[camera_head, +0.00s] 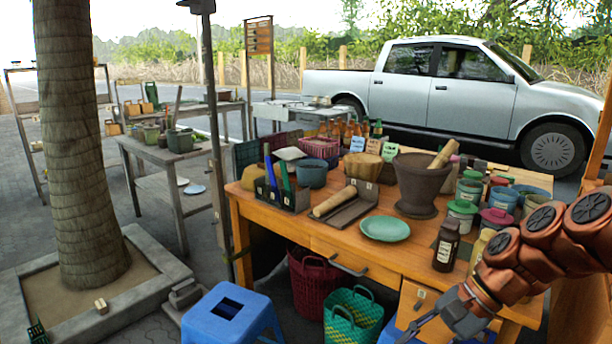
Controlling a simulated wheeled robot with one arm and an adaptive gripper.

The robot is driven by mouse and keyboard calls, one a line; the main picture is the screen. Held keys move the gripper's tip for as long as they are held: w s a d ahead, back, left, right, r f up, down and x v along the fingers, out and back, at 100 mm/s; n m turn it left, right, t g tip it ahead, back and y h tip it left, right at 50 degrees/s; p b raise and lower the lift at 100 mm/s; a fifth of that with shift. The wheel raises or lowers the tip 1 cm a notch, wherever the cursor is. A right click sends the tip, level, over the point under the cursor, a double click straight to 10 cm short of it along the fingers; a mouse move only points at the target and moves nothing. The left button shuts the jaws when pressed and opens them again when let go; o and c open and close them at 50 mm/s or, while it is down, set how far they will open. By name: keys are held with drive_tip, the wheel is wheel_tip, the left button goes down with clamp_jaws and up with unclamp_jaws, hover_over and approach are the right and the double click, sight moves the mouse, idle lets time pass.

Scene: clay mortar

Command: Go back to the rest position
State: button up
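My gripper (416,326) shows at the lower right, in front of the wooden table (290,226) and below its top. My orange-brown arm comes in from the right edge. The dark fingers point down and left, small and partly cut off by the lower edge, so I cannot tell how far apart they are. I see nothing clearly held in them. A clay mortar (419,187) stands upright on the table with a wooden pestle (442,155) leaning out of it.
A green plate (385,228), a dark bottle (446,245), a wooden roller (334,201) and several jars (462,213) crowd the tabletop. A blue stool (228,318), a red basket (313,283) and a green basket (352,318) stand on the ground. A tree trunk (80,150) rises at left.

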drive_tip(key=s+r+n+h+p, duration=0.3)
drive_tip(key=s+r+n+p, duration=0.2)
drive_tip(key=s+p, duration=0.2)
drive_tip(key=s+r+n+g+h+p, duration=0.1)
drive_tip(key=s+r+n+h+p, duration=0.3)
drive_tip(key=s+p, duration=0.4)
drive_tip(key=s+r+n, duration=0.1)
drive_tip(key=s, duration=0.3)
drive_tip(key=shift+a+r+g+h, duration=0.3)
drive_tip(key=shift+r, duration=0.05)
drive_tip(key=shift+s+a+n, duration=0.1)
drive_tip(key=shift+a+n, duration=0.05)
drive_tip(key=shift+n, duration=0.15)
